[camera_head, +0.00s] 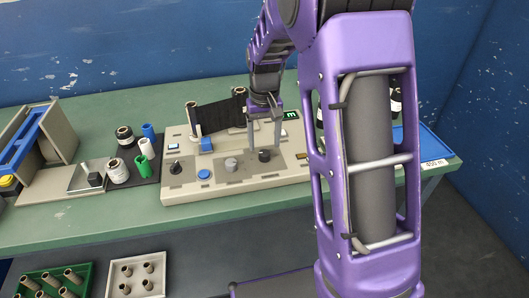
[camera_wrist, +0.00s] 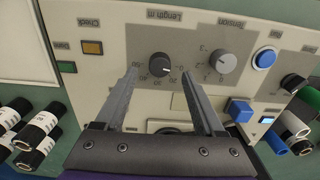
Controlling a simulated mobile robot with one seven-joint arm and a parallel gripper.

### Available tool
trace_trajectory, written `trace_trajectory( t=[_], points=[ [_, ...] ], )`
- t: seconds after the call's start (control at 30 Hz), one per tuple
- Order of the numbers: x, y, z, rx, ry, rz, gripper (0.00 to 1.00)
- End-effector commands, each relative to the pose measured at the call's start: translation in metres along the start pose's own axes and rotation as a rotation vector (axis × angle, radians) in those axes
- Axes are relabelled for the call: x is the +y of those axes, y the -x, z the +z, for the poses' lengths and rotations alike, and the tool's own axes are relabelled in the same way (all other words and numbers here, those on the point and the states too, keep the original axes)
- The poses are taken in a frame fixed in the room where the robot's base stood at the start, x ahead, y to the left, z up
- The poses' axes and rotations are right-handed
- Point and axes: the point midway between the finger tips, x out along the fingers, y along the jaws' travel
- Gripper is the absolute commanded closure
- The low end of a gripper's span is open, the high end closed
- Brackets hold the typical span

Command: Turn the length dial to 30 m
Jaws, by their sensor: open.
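The length dial is a black round knob (camera_wrist: 158,63) under the upside-down label "Length m" in the wrist view. A light pointer mark on it points to the right in that view; the numbers around it are too small to read surely. In the head view the dial (camera_head: 265,156) is on the front of the beige machine panel (camera_head: 290,172). My gripper (camera_head: 264,149) is open, pointing down over the dial. In the wrist view my gripper (camera_wrist: 160,74) has one finger on each side of the dial, with visible gaps. Contact cannot be seen.
A grey tension knob (camera_wrist: 222,61) and a blue Run button (camera_wrist: 265,58) are to the dial's right in the wrist view. An orange Check button (camera_wrist: 92,47) is to its left. A black film (camera_head: 219,114) spans the machine behind. Spools (camera_head: 118,171) stand left.

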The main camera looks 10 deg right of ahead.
Motion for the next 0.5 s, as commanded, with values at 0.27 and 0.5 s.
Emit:
trace_trajectory(
  t=[0.27,0.5],
  points=[
    [0.0,-0.035,0.0,-0.002,0.0,0.0,0.29],
    [0.0,-0.038,0.0,0.001,0.0,0.001,0.29]
  ],
)
